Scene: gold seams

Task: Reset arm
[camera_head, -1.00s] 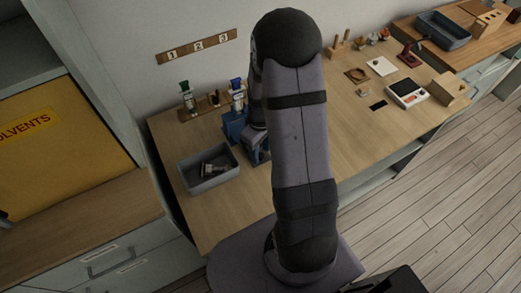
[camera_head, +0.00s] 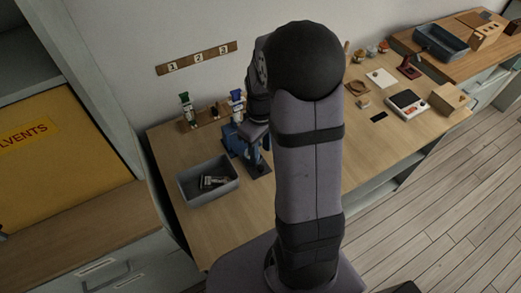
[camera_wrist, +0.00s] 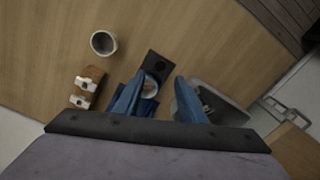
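My gripper (camera_wrist: 158,82) shows two blue fingers in the wrist view, spread apart with nothing held between them. It points down over the bench, above a blue fixture with a dark base plate (camera_wrist: 155,65). A round pale part shows between the fingers, low in the fixture. In the head view my gripper (camera_head: 256,153) hangs beside the blue fixture (camera_head: 231,138), partly hidden by my arm. I cannot tell whether a finger touches the fixture.
A grey bin (camera_head: 207,181) with metal parts stands left of the fixture. Small bottles (camera_head: 187,108) stand behind, under the numbered wall strip (camera_head: 197,58). A round cup (camera_wrist: 103,43) and a wooden block (camera_wrist: 85,88) show in the wrist view. A scale (camera_head: 408,104) stands to the right.

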